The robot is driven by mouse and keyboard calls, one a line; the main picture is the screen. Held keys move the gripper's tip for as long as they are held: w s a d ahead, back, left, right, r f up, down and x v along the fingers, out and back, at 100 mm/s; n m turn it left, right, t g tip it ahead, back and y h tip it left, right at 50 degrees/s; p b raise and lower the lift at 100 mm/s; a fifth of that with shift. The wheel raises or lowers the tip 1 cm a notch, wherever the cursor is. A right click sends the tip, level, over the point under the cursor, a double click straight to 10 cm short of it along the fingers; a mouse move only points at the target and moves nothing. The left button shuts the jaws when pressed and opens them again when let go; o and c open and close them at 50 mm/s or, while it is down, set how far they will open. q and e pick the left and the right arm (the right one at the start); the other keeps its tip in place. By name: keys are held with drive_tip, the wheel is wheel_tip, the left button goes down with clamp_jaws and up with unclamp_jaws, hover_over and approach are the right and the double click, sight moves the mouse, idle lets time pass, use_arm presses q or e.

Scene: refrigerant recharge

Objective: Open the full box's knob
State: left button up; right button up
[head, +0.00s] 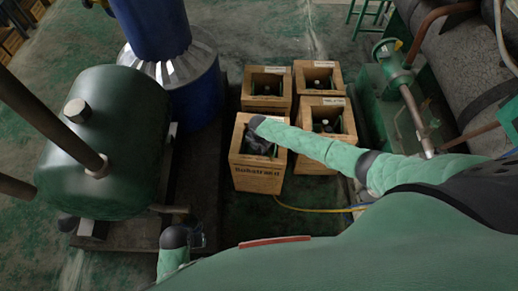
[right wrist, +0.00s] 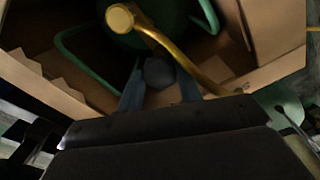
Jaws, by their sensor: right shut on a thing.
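Several open-topped wooden boxes stand together in the middle of the head view. My right arm reaches down into the front left box (head: 258,179), which has dark lettering on its front. My right gripper (head: 258,146) is inside that box's opening and hides most of its contents. In the right wrist view, my right gripper (right wrist: 160,90) has its two fingers on either side of a dark round knob (right wrist: 160,72), shut on it. A brass pipe (right wrist: 165,45) with a round yellow end runs past the knob. My left gripper (head: 198,238) is low at left, small and dark; its jaws are unclear.
Other boxes stand behind (head: 266,88) and to the right (head: 325,135), with little gap between. A yellow hose (head: 310,209) runs on the floor to the right. A green tank (head: 105,150) and blue column (head: 160,60) stand left; green machinery (head: 392,85) stands right.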

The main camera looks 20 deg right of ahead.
use_arm(q)
drive_tip(key=shift+r, duration=0.15)
use_arm(e)
drive_tip(key=o, duration=1)
drive_tip(key=shift+r, duration=0.15)
wheel_tip(320, 180, up, 6)
drive_tip(key=shift+r+b, duration=0.25)
drive_tip(key=shift+b, duration=0.35)
drive_tip(key=shift+r, duration=0.5)
use_arm(q)
drive_tip(key=r, duration=0.5)
drive_tip(key=shift+s+d, duration=0.2)
drive_tip(key=shift+d, duration=0.05)
drive_tip(key=shift+w+a, duration=0.1)
drive_tip(key=shift+w, duration=0.1)
drive_tip(key=shift+a, duration=0.1)
